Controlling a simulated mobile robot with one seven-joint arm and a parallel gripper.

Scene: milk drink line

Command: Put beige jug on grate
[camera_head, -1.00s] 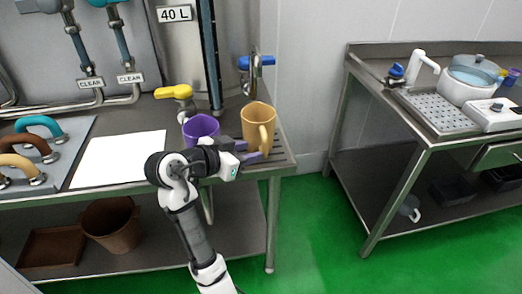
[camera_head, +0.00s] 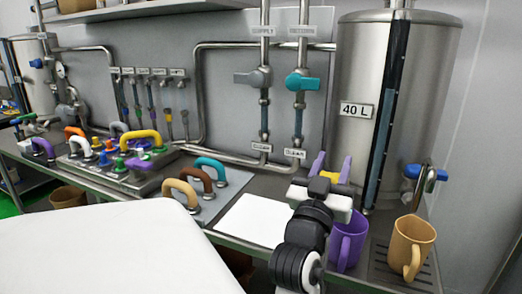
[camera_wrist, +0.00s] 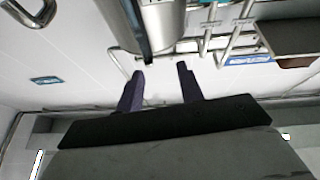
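The beige jug (camera_head: 411,247) stands upright on the slotted grate (camera_head: 380,268) at the right end of the counter, below a blue-handled tap. Its handle faces the viewer. My gripper (camera_head: 332,163) is raised to the left of the beige jug, apart from it, with its purple fingers pointing up. The fingers are spread and nothing shows between them in the wrist view (camera_wrist: 160,75). A yellow handle (camera_head: 329,176) shows between the fingers in the head view, seemingly behind them.
A purple jug (camera_head: 349,242) stands left of the beige jug, partly behind my arm. The steel tank (camera_head: 405,100) rises behind both. A white sheet (camera_head: 253,218) lies left of my arm. Coloured handles (camera_head: 195,185) and a valve block fill the counter's left side.

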